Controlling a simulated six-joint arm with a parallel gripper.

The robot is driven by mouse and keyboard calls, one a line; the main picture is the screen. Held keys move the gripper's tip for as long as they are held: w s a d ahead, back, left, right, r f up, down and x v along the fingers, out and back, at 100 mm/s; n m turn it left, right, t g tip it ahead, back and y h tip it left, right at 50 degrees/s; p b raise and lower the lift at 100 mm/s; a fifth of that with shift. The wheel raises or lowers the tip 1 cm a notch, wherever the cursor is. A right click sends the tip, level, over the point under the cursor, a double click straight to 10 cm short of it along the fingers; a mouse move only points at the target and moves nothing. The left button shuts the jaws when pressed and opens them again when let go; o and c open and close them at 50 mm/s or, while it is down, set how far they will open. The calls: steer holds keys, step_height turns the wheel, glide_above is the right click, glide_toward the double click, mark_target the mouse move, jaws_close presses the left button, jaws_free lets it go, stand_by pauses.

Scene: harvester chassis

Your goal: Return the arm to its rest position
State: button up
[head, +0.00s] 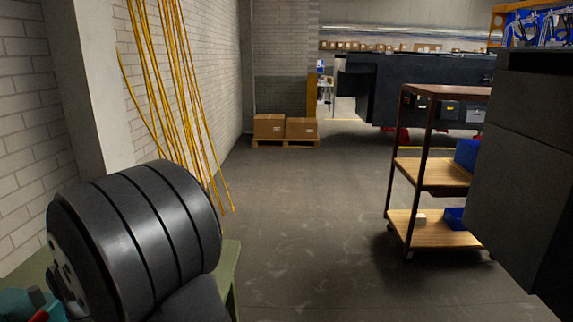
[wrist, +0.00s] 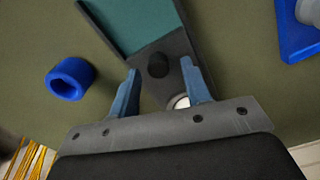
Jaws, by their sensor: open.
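My gripper (wrist: 160,69) shows in the wrist view with its two blue-grey fingers apart and nothing held between them. It points towards an olive-green surface (wrist: 50,30). A dark plate with a black round knob (wrist: 157,65) appears between and beyond the fingertips; I cannot tell the exact gap. My gripper cannot be made out in the head view.
A blue ring (wrist: 70,79) lies left of the fingers, and a blue part (wrist: 300,40) lies at the upper right. A teal panel (wrist: 132,22) adjoins the dark plate. A shelf cart (head: 428,170) stands right of clear floor (head: 295,230). Yellow hoses (head: 175,85) hang at left.

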step_height(320, 180, up, 3)
steer(key=shift+r, duration=0.1)
steer(key=w+d+r, duration=0.5)
steer(key=d+r, duration=0.2)
steer(key=d, duration=0.3)
steer(key=s+a+f, duration=0.1)
steer(key=a+f, duration=0.1)
steer(key=a, duration=0.1)
steer(key=s+a+f, duration=0.2)
steer(key=a, duration=0.2)
steer(key=s+a+f, duration=0.2)
steer(key=a+f, duration=0.1)
steer(key=shift+s+a+f, duration=0.1)
steer(key=shift+a, duration=0.05)
steer(key=f, duration=0.3)
steer(key=shift+d+f, duration=0.2)
steer(key=shift+f, duration=0.05)
steer(key=d, duration=0.7)
steer(key=shift+d+f, duration=0.15)
steer(key=shift+d, duration=0.25)
step_height(320, 180, up, 17)
steer(key=w+d+f+m+g+y, duration=0.2)
steer(key=w+f+m+g+y, duration=0.1)
steer(key=f, duration=0.6)
steer(key=shift+w+d+g, duration=0.35)
steer(key=shift+w+g, duration=0.25)
steer(key=shift+w, duration=0.1)
